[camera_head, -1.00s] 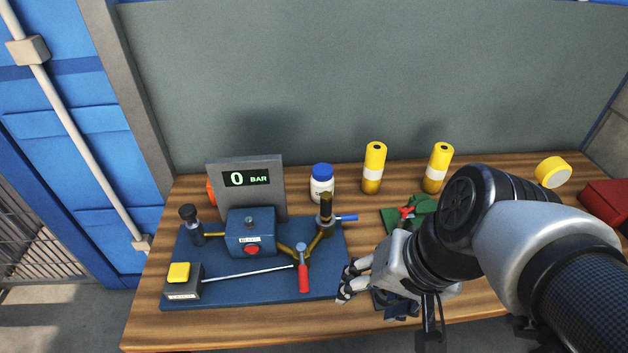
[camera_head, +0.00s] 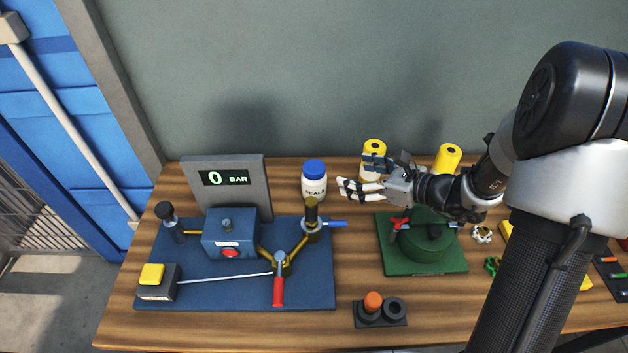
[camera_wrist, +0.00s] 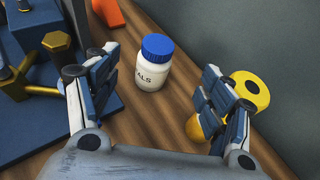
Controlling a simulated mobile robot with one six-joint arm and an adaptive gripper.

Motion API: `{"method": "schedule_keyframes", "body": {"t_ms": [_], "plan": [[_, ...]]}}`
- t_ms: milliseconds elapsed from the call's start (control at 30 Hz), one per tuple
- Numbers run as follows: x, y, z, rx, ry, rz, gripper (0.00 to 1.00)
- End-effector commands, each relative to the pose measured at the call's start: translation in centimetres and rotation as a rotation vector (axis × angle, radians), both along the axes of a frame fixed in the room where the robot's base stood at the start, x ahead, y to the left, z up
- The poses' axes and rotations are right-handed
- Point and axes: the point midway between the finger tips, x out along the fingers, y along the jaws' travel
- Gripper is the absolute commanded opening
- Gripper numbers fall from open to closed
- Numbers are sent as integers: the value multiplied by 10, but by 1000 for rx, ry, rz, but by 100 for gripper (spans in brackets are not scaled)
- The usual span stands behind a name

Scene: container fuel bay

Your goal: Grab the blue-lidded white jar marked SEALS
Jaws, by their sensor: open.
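The white jar (camera_head: 314,186) with a blue lid stands upright at the back of the wooden bench, between the grey gauge panel and a yellow cylinder. In the wrist view the jar (camera_wrist: 151,74) shows part of its lettering, "ALS", and sits ahead, between the lines of my two fingers. My gripper (camera_head: 356,176) is open and empty, just right of the jar in the head view, pointing left toward it. In the wrist view my gripper (camera_wrist: 155,100) has its fingers spread wide, with the jar beyond them and no contact visible.
A yellow cylinder (camera_wrist: 248,92) stands close by the right finger in the wrist view. The blue pump rig (camera_head: 210,295) lies front left of the jar, with a brass post (camera_head: 311,212) close in front of it. A green fixture (camera_head: 425,262) sits below my gripper.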

Motion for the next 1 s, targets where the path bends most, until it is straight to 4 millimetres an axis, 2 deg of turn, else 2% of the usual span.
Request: {"method": "schedule_keyframes", "body": {"t_ms": [100, 333, 500, 733, 1000], "plan": [[16, 22, -14, 0, 0, 8, 74], [44, 55, -32, -2, -1, 7, 74], [56, 68, -38, -2, -1, 5, 74], [63, 76, -45, -3, 0, 6, 74], [84, 103, -63, -3, -1, 7, 74]]}}
